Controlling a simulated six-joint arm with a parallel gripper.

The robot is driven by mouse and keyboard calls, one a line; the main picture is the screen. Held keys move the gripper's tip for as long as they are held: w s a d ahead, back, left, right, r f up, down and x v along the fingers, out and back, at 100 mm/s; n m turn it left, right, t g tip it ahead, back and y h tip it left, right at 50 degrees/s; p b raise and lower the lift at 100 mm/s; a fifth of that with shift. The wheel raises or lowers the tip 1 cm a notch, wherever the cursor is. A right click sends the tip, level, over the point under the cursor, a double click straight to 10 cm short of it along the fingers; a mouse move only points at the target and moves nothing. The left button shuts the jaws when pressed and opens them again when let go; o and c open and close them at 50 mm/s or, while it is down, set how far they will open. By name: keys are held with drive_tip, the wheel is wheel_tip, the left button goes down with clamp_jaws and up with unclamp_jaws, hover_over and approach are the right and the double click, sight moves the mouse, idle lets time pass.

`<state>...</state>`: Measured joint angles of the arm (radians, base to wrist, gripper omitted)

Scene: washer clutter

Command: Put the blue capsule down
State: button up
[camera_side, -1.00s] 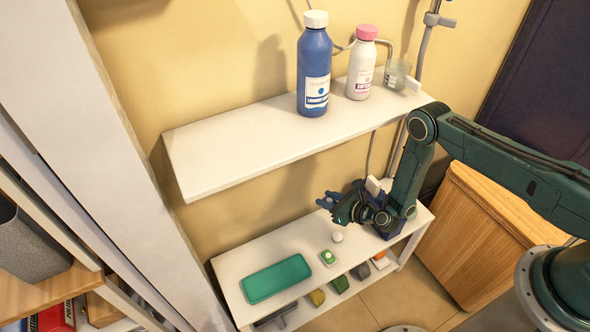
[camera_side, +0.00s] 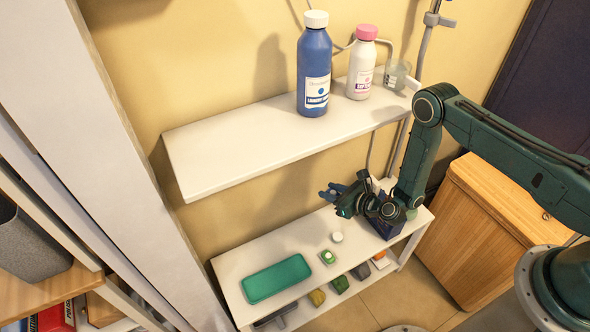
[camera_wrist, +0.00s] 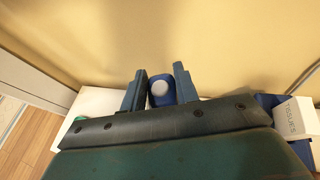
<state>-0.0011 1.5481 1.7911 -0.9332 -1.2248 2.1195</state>
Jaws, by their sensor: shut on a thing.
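My gripper (camera_side: 332,193) is above the back of the lower white shelf (camera_side: 232,266), close to the yellow wall. In the wrist view my gripper (camera_wrist: 160,76) has its two blue-grey fingers on either side of the blue capsule (camera_wrist: 158,102), which shows a pale round end. The jaws are shut on the capsule, and it is held clear of the shelf. In the side view the capsule is too small and too close in colour to the fingers to tell apart.
The upper shelf (camera_side: 235,150) with a blue bottle (camera_side: 314,70) overhangs behind.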

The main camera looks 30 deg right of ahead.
hover_over(326, 230)
wheel_tip(326, 230, down, 15)
drive_tip(key=shift+r, duration=0.1)
idle(0.4)
drive_tip(key=shift+s+f, duration=0.1)
drive_tip(key=shift+f, duration=1.85)
drive_tip(key=o, duration=0.9)
drive_tip(key=shift+o, duration=0.2)
drive_tip(key=shift+f, duration=0.15)
